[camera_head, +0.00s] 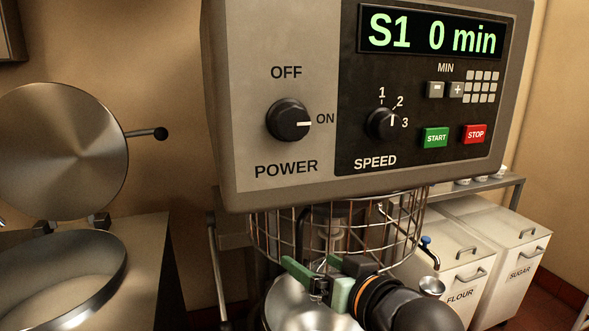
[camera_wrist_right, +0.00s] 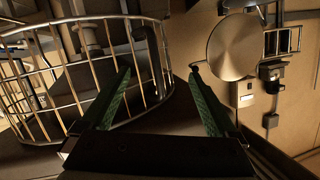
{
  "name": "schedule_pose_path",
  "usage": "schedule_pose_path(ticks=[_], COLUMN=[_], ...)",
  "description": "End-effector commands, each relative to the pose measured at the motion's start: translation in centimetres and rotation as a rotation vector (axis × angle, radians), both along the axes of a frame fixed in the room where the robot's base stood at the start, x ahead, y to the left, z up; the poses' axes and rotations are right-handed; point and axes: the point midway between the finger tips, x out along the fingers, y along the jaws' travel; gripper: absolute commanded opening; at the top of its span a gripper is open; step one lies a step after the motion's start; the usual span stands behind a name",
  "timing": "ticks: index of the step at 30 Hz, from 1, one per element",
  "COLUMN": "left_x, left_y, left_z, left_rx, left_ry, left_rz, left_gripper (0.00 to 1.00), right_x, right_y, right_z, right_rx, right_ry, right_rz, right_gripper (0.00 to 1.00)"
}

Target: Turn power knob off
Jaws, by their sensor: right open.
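The black power knob (camera_head: 289,120) is on the left of the mixer's grey control panel (camera_head: 270,185). Its white mark points right, to ON. The OFF label stands above the knob. My right gripper (camera_head: 306,277) is below the panel, in front of the wire guard, well apart from the knob. Its two green fingers are open and empty; they also show spread apart in the right wrist view (camera_wrist_right: 158,92). The power knob does not show in the right wrist view. My left gripper is not in view.
The speed knob (camera_head: 382,123) and the display (camera_head: 432,30) reading "S1 0 min" share the panel. The wire bowl guard (camera_head: 270,240) is below it, close to my right gripper. A pan with a raised lid (camera_head: 65,150) stands at left. Flour (camera_head: 450,255) and sugar (camera_head: 505,230) bins stand at right.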

Motion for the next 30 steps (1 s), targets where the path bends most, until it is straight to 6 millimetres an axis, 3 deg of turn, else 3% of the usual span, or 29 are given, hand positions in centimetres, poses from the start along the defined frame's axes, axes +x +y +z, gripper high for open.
schedule_pose_path(ticks=[1, 6, 13, 21, 30], left_x=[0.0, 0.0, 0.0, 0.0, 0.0], left_y=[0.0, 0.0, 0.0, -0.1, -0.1], left_z=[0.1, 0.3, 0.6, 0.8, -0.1], left_rx=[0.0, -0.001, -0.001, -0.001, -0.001], left_ry=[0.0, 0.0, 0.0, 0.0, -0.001], left_rz=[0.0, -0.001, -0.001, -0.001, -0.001], left_gripper=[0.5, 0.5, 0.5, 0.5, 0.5], right_x=[-0.6, -3.6, -8.7, -12.6, -12.5], right_y=[0.5, 1.4, 1.1, -0.1, 0.1], right_z=[3.3, 11.0, 18.6, 22.6, 22.9], right_rx=[-0.008, -0.04, -0.103, -0.143, -0.143], right_ry=[-0.041, -0.124, -0.248, -0.346, -0.359], right_rz=[0.009, 0.011, -0.046, -0.13, -0.14], right_gripper=[0.94, 0.94, 0.94, 0.94, 0.94])
